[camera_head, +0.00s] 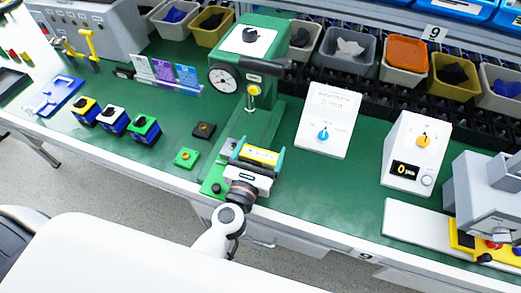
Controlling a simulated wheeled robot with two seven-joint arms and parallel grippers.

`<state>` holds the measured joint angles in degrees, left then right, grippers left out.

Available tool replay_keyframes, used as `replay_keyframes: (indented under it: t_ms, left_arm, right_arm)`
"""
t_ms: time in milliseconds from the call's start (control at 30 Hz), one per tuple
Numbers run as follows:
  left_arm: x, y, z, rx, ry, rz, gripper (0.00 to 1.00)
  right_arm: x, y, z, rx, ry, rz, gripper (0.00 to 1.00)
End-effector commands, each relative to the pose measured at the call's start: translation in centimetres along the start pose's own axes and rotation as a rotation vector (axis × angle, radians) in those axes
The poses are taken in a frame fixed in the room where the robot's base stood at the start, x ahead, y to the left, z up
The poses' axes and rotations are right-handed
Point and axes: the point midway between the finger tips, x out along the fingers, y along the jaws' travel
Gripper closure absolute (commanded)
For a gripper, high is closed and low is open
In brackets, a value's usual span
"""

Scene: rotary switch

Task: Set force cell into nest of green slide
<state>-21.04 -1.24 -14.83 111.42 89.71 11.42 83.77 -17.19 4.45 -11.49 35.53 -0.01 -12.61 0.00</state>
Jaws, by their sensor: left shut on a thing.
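My left gripper (260,156) reaches up from the bottom centre, with a teal finger on each side. It is shut on a yellow-topped block, seemingly the force cell (260,155), lying crosswise between the fingers. The block is over the front of the green base (264,122) of the green press, whose dial gauge (224,78) and plunger (253,89) are behind it. The gripper and block hide much of the slide's front (213,187), so I cannot tell its nest or whether the block touches it. My right gripper is not in view.
Left of the press lie a green square piece (186,157) and a black one (204,130). Several coloured blocks stand farther left. A white dial panel (327,120) and a white box with an orange knob (416,150) stand right. Bins line the back.

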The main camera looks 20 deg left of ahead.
Motion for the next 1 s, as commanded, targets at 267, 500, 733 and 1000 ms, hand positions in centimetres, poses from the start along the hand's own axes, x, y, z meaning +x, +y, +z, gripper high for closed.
replay_keyframes:
  t_ms: [267, 500, 733, 1000]
  left_arm:
    - [0.0, 0.0, 0.8, 0.001, 0.002, 0.0, 0.44]
    - [0.0, 0.0, 1.4, 0.001, 0.002, 0.0, 0.44]
    - [0.0, 0.0, 1.2, 0.0, 0.001, 0.0, 0.0]
    - [-1.7, 0.0, 1.7, 0.0, -0.003, 0.001, 0.0]
  right_arm:
    - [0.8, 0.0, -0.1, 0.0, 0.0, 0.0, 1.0]
    - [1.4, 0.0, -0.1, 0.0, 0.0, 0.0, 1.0]
    - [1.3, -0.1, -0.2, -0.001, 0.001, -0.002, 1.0]
    - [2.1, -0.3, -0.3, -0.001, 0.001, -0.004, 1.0]
